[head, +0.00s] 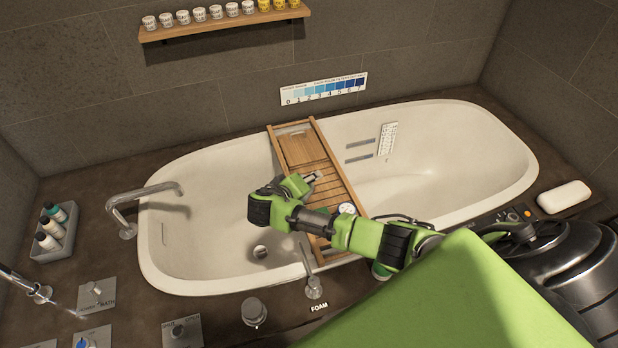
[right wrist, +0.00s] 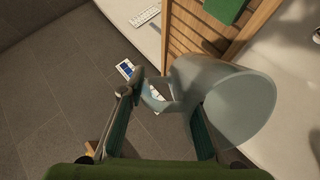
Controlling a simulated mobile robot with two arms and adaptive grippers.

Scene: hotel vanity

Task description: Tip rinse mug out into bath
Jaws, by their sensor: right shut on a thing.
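The rinse mug (right wrist: 240,108), grey-blue, shows in the right wrist view, lying tilted with its wide mouth toward the right and the camera. My right gripper (right wrist: 166,98) is shut on it at the handle side. In the head view my right gripper (head: 312,178) is over the bath tray, and I cannot make out the mug clearly there. The white bath (head: 205,165) lies below; its drain (head: 260,252) shows and I see no clear water surface. My left gripper is not in view.
A slatted wooden tray (head: 292,150) spans the bath under my right gripper. A bath spout (head: 145,192) reaches over the left rim, and a foam spout (head: 308,265) stands at the front rim. Bottles (head: 50,235) are at left, a white block (head: 564,197) at right.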

